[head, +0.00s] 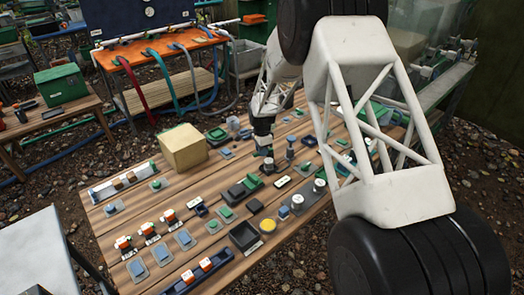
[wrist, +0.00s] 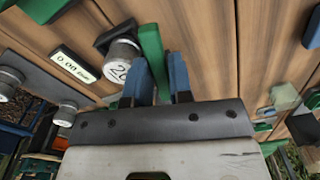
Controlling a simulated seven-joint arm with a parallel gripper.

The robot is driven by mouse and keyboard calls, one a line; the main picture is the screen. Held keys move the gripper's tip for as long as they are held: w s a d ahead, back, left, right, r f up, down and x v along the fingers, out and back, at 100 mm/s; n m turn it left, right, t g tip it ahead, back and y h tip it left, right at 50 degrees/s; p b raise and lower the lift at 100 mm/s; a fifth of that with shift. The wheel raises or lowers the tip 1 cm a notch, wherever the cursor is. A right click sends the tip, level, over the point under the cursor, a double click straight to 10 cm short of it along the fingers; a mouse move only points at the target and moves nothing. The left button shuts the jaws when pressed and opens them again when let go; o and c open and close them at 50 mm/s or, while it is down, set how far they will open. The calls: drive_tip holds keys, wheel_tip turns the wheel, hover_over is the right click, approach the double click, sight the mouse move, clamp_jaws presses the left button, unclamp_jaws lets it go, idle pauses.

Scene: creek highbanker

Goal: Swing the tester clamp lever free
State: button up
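In the wrist view a green upright bar (wrist: 151,45), seemingly the clamp lever, stands beside a grey round weight marked "20" (wrist: 122,58) on a dark bracket. My gripper (wrist: 163,68) has two blue fingers, one on each side of the bar's lower part. The green fills most of the gap between them. I cannot tell whether they press on it. In the head view my gripper (head: 265,152) points down close above the middle of the wooden table, and the lever cannot be made out there.
The wooden table (head: 108,214) is crowded with small parts. A cardboard-coloured box (head: 183,149) stands to the left of my gripper, and a black tray (head: 244,236) lies nearer. A label plate (wrist: 75,64) lies beside the weight. Bare wood (wrist: 205,40) shows right of the bar.

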drive_tip(key=shift+w+a+m, duration=0.1)
drive_tip(key=shift+w+m, duration=0.15)
drive_tip(key=shift+m, duration=0.45)
drive_tip(key=shift+w+a+m, duration=0.1)
drive_tip(key=shift+w+m, duration=0.1)
drive_tip(key=shift+m, duration=0.5)
drive_tip(key=shift+w+m, duration=0.35)
drive_tip(key=shift+m, duration=0.55)
drive_tip(key=shift+w+m, duration=0.15)
drive_tip(key=shift+m, duration=0.35)
